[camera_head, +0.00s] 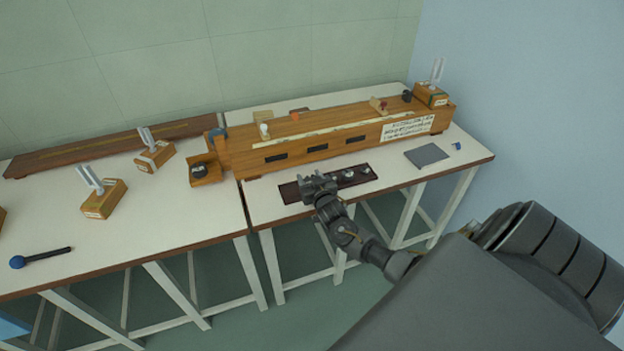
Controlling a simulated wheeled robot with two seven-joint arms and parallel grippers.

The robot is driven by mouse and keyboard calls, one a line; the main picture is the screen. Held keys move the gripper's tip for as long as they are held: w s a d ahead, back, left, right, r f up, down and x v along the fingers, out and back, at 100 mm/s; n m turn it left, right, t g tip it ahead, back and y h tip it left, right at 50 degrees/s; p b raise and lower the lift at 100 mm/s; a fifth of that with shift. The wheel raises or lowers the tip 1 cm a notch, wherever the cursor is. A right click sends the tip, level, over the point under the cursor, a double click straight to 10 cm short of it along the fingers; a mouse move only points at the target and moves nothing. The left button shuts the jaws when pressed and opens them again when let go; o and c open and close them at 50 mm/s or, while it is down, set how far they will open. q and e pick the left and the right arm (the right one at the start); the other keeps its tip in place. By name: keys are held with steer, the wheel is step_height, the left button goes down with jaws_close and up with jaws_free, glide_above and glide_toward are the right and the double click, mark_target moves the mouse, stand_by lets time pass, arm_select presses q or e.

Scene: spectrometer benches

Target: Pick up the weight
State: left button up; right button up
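A dark, flat tray (290,193) lies near the front edge of the right-hand table. Small silvery pieces that look like weights sit on its right part, one (349,174) near the gripper and another (365,169) farther right. I cannot tell which one is the weight of the task. My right gripper (316,182) is over the tray's left-middle part, left of these pieces, and hides what lies beneath it. Its fingers are too small and dark to tell whether they are open or shut on something. My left gripper is out of view.
A long wooden instrument box (300,152) stands behind the tray. A grey plate (427,155) lies to the right on the white right table (385,180). The left table (150,210) holds wooden blocks (103,200) and a blue-ended rod (40,257).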

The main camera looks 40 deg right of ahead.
mark_target(310, 177)
steer(key=c, duration=0.4)
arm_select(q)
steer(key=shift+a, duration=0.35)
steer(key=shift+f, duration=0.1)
arm_select(e)
steer(key=shift+r, duration=0.15)
